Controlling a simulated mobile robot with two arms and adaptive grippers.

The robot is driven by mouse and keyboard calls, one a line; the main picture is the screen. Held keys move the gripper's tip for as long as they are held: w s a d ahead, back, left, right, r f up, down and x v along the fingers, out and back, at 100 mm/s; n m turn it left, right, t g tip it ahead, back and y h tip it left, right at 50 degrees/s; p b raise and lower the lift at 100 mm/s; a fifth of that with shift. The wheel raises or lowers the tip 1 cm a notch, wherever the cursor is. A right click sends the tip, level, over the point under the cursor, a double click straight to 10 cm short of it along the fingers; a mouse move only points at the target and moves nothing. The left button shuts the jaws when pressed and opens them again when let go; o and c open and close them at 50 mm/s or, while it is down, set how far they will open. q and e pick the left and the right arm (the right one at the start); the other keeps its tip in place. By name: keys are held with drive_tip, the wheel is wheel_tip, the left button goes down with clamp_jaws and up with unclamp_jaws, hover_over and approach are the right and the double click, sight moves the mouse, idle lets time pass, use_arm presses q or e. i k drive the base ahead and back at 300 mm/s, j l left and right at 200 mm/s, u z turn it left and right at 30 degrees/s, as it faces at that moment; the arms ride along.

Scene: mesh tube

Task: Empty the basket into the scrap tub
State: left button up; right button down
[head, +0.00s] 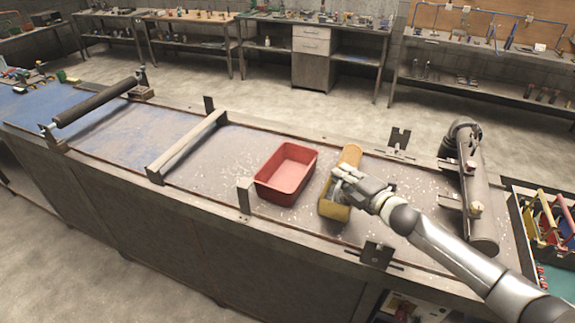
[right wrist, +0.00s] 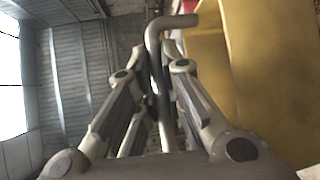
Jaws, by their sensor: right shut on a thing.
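The yellow basket (head: 350,156) stands on the worn bench in the head view, to the right of the red tub (head: 286,172). The tub is open at the top, and the part of its inside that I see looks empty. My right gripper (head: 345,181) is over the middle of the basket and hides much of it, including what it holds. In the right wrist view the gripper's fingers (right wrist: 160,85) are shut on a bent grey metal handle (right wrist: 170,22). The basket's yellow wall (right wrist: 268,70) is close on the right there. My left gripper is not in view.
A dark pipe-like fixture (head: 473,185) lies on the bench at the right. A crate of tools (head: 545,220) is beyond it. A raised crossbar (head: 187,146) and a roller (head: 95,101) span the bench to the left. Small upright metal brackets (head: 244,195) line the edges.

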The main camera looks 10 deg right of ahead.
sight(282, 177)
drive_tip(key=i, duration=1)
